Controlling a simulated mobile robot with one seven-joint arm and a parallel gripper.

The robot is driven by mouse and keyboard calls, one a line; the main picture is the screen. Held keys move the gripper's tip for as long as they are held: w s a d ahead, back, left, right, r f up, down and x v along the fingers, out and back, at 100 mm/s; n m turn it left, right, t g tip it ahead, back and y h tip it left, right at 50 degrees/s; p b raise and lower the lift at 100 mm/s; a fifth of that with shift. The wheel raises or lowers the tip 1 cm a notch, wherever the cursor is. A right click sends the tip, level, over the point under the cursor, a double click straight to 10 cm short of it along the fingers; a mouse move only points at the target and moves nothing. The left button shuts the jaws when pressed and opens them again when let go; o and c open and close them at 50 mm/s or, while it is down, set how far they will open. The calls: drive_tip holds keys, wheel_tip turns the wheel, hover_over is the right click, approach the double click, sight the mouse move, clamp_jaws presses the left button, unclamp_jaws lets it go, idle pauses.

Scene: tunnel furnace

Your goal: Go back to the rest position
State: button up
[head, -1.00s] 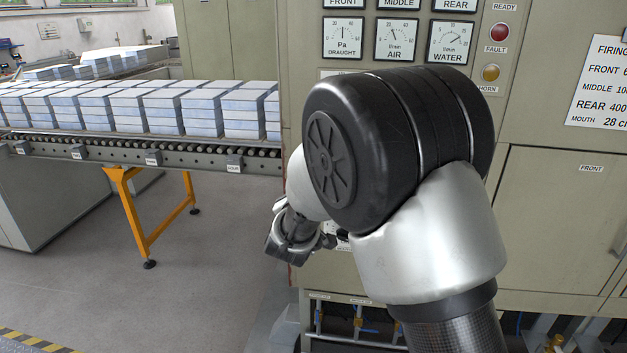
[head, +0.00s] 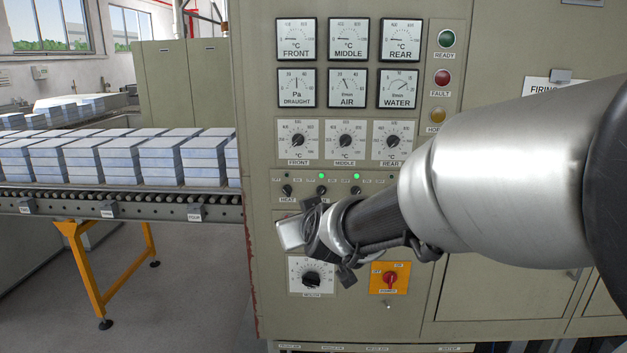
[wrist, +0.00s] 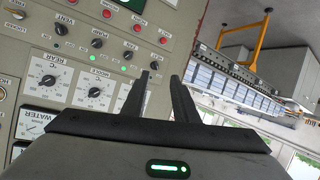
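My gripper (wrist: 160,82) is in front of the furnace's control panel. In the wrist view its two dark fingers stand apart with nothing between them, so it is open and empty. In the head view the gripper (head: 291,232) is at the left side of the panel, below the row of small switches, and its fingertips are hard to make out. My silver forearm reaches in from the right and covers part of the cabinet (head: 510,300).
The panel has several gauges (head: 346,38), three temperature dials (head: 346,140), a mixture knob (head: 311,280) and a red power switch (head: 390,280) on an orange plate. A roller conveyor (head: 150,207) with stacked pale blocks (head: 105,160) stands left. Bare floor lies below it.

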drive_tip(key=s+d+f+m+g+h, duration=0.1)
drive_tip(key=s+d+g, duration=0.1)
drive_tip(key=s+d, duration=0.3)
drive_tip(key=s+d+f+m+g+h, duration=0.1)
drive_tip(key=s+d, duration=0.5)
drive_tip(key=s, duration=0.8)
drive_tip(key=s+d+f+m+g+h, duration=0.1)
drive_tip(key=s+d+f+m+g, duration=0.1)
drive_tip(key=s, duration=0.8)
drive_tip(key=d+m+g, duration=0.1)
drive_tip(key=d+g, duration=0.1)
drive_tip(key=d, duration=0.1)
drive_tip(key=shift+d, duration=0.3)
drive_tip(key=shift+w, duration=0.15)
